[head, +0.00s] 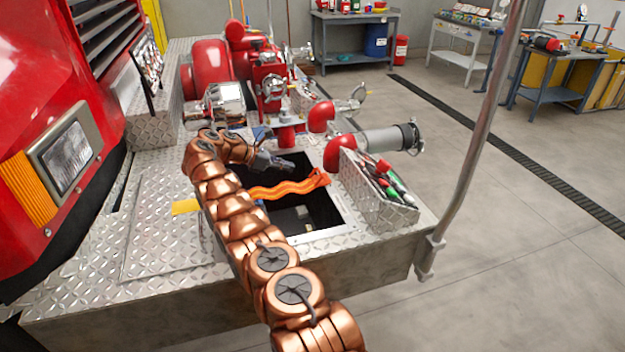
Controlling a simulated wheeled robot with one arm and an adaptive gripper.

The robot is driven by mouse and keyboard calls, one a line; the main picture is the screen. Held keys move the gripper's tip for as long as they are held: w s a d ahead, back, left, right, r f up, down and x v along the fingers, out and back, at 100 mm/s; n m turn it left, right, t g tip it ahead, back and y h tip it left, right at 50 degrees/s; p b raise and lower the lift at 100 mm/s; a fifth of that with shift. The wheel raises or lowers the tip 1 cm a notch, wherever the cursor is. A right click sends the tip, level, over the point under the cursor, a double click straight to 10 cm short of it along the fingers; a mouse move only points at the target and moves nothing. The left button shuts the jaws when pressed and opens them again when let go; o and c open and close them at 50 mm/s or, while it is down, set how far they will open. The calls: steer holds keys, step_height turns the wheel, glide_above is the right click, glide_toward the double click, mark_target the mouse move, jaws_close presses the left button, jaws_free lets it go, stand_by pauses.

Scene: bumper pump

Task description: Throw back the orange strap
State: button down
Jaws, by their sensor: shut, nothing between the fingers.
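The orange strap (290,187) stretches across the dark square opening (318,213) in the diamond-plate bumper deck. It looks wavy, and its right end rises to the rim near the tool box. My gripper (290,168) is shut and empty. It is at the far side of the opening, just above and behind the strap in the picture. I cannot tell whether it touches the strap.
A metal box of tools (385,195) stands right of the opening. A vertical pole (475,130) rises at the deck's right corner. The red truck front (50,60) is at left.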

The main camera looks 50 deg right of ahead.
mark_target(313, 181)
steer(key=shift+s+d+f, duration=0.15)
steer(key=shift+d+f, duration=0.1)
steer(key=shift+f, duration=0.3)
steer(key=shift+s+d+f, duration=0.15)
steer(key=shift+d+f, duration=0.05)
steer(key=shift+d, duration=0.25)
steer(key=shift+b+x, duration=0.35)
steer(key=shift+x, duration=0.65)
steer(key=shift+p+x, duration=0.5)
steer(key=shift+x, duration=2.95)
steer(key=shift+s+r, duration=0.1)
steer(key=shift+r, duration=0.05)
